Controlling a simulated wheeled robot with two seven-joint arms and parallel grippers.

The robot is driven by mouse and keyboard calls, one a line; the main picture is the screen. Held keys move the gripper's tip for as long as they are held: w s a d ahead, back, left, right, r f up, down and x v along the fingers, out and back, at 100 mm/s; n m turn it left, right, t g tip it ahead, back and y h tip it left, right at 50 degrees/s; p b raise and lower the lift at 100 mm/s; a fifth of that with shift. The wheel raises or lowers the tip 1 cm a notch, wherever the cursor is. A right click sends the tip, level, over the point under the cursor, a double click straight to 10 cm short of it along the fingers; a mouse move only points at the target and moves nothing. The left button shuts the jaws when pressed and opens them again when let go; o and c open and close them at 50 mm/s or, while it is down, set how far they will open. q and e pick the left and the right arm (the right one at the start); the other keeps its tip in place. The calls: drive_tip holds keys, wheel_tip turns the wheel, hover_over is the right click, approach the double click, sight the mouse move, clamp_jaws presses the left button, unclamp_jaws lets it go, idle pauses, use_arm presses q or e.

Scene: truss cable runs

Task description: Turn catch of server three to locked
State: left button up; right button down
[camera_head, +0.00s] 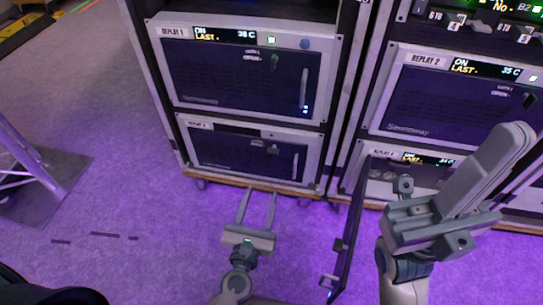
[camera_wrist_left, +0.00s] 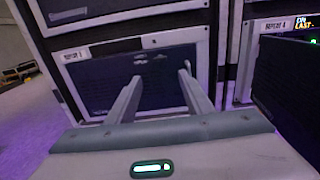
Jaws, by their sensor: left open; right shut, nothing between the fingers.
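The lower left unit (camera_head: 225,155) is a dark panel in a grey frame, its small label too blurred to read in the head view. It also fills the middle of the left wrist view (camera_wrist_left: 95,85). Its catch (camera_head: 272,149) is a small knob right of centre near the panel's top; I cannot tell its setting. A handle stands at the panel's right side. My left gripper (camera_head: 259,192) is open and empty in front of and below this unit, fingers pointing at it; it also shows in the left wrist view (camera_wrist_left: 160,76). My right gripper (camera_head: 518,136) is shut and empty, raised at the right.
Above is the unit labelled Replay 1 (camera_head: 220,75); Replay 2 (camera_head: 430,105) is at the right. The lower right unit (camera_head: 425,158) has a dark door (camera_head: 347,235) swung out to the right of my left gripper. A truss foot (camera_head: 35,175) stands left.

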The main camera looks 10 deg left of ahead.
sight(272, 154)
use_arm(q)
drive_tip(key=w, duration=1.5)
drive_tip(key=shift+w, duration=0.1)
drive_tip(key=c, duration=1)
